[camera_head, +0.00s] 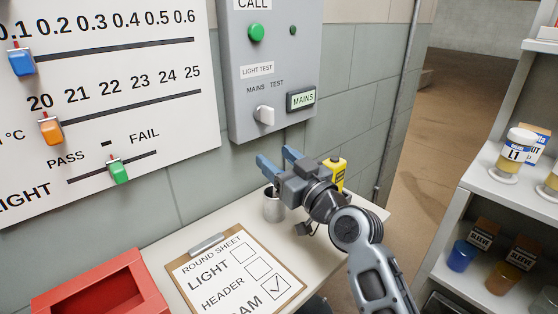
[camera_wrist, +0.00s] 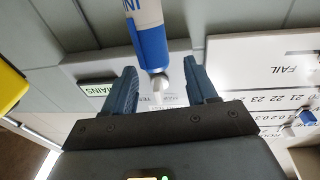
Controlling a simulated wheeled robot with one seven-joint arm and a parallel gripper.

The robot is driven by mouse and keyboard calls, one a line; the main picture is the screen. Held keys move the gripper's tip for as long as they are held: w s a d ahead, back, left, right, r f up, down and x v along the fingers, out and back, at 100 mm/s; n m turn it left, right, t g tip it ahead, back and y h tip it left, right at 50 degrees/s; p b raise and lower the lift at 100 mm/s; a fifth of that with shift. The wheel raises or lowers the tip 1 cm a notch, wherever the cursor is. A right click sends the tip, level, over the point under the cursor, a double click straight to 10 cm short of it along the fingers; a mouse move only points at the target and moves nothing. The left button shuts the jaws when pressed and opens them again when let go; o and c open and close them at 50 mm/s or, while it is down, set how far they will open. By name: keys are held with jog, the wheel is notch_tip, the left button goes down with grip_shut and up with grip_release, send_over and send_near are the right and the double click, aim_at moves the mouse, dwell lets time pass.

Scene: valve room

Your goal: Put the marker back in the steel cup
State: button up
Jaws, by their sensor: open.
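My gripper (camera_head: 280,160) is open above the small table, its two blue fingers reaching toward the wall. In the wrist view the marker (camera_wrist: 150,42), white with a blue band and a narrow pale tip, comes in from the top edge. The steel cup (camera_head: 273,207) stands on the table just below the gripper. Its opening is partly hidden. The marker cannot be made out in the head view, and its far end is cut off in the wrist view.
A yellow object (camera_head: 339,168) stands behind my wrist at the right. A clipboard (camera_head: 232,273) lies on the table (camera_head: 188,238), with a red tray (camera_head: 100,290) to its left. The grey control panel (camera_head: 268,70) is close beyond the fingers. Shelves (camera_head: 510,190) stand at the right.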

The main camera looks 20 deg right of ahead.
jog(key=b+v, duration=0.1)
jog(key=v, duration=0.6)
jog(key=shift+s, duration=0.4)
jog(key=shift+d, duration=0.1)
dwell(0.4)
jog(key=s+f, duration=0.2)
jog(key=s, duration=0.1)
jog(key=s+f+m+h, duration=0.1)
jog(key=s+f, duration=0.1)
jog(key=s, duration=0.1)
jog(key=s+f+g+h+p, duration=0.1)
jog(key=s+f, duration=0.2)
jog(key=shift+d+m, duration=0.15)
jog(key=shift+m, duration=0.15)
jog(key=s+f+m+g+h+p, duration=0.1)
jog(key=s+f+g+h+p, duration=0.15)
jog(key=s, duration=1.95)
jog(key=s+a+r+p, duration=0.1)
jog(key=s+r, duration=0.3)
jog(key=s, duration=0.6)
jog(key=shift+a+g, duration=0.35)
jog(key=shift+a, duration=0.3)
